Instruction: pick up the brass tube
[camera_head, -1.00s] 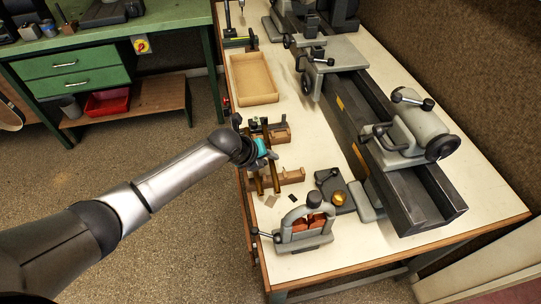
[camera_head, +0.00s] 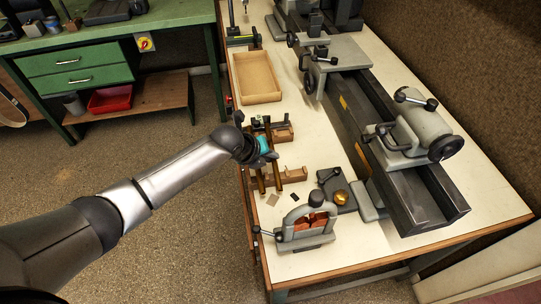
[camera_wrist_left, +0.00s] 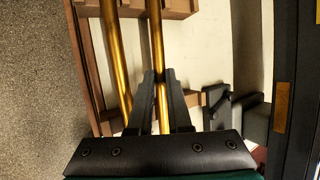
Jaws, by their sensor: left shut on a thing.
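Two brass tubes lie side by side over wooden rests. In the left wrist view, one brass tube (camera_wrist_left: 156,40) runs down between the fingers of my left gripper (camera_wrist_left: 161,76), which is shut on it. The other brass tube (camera_wrist_left: 117,62) is to the left, outside the fingers. In the head view, my left gripper (camera_head: 267,152) is over the tubes, and the held tube (camera_head: 277,181) shows below it beside the other one (camera_head: 261,184). The hand hides their middle parts. I cannot tell whether the held tube is clear of the rests. My right gripper is not in view.
The front wooden rest (camera_head: 295,174) and the back one (camera_head: 284,134) stand near the bench's left edge. A wooden tray (camera_head: 259,101) is behind them. A long lathe (camera_head: 400,170) fills the right side.

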